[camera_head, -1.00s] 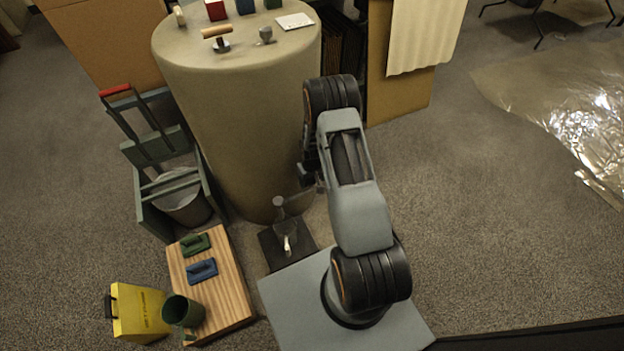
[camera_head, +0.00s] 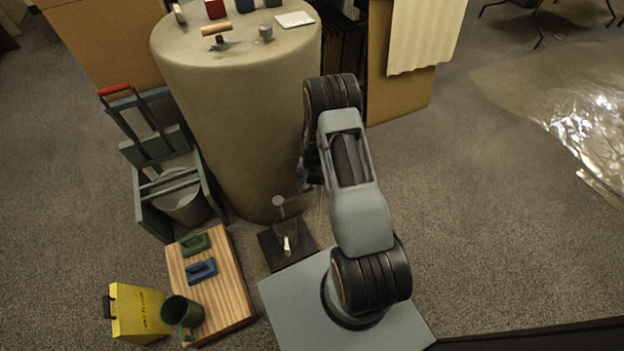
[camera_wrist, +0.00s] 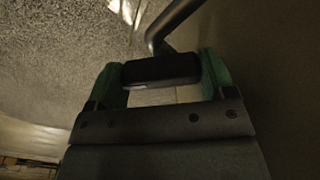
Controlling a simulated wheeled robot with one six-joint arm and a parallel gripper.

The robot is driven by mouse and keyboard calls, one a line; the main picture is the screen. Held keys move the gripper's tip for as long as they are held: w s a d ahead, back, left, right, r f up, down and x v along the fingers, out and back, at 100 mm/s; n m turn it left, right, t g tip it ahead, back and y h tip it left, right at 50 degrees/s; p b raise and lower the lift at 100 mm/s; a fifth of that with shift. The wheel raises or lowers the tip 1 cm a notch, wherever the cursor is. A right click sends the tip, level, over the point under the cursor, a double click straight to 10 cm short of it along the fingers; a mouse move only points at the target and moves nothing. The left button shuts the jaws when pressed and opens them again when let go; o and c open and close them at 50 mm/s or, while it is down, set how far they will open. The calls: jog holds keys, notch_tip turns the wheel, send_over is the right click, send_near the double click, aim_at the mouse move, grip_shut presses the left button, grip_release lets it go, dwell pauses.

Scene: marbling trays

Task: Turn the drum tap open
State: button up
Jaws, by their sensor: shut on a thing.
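The large beige drum (camera_head: 240,125) stands upright at the middle left of the head view. A grey tap (camera_head: 279,203) shows low at its front right, with a short pipe running right behind my arm. In the wrist view, a bent metal lever (camera_wrist: 160,38) carries a dark, rounded handle (camera_wrist: 160,70). My gripper (camera_wrist: 162,78) has its two green fingers closed on either end of this handle. In the head view my arm hides most of the gripper and the handle.
A dark mat (camera_head: 272,250) with a clear vessel and a pale item lies below the tap. A wooden board (camera_head: 225,290) with green and blue blocks, a green cup (camera_head: 178,311) and a yellow box (camera_head: 137,312) stand lower left. A grey rack (camera_head: 150,215) stands left of the drum.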

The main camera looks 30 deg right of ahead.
jog(key=m, duration=0.5)
jog(key=shift+m, duration=0.3)
jog(key=m, duration=0.4)
jog(key=shift+m, duration=0.7)
jog(key=o, duration=0.9)
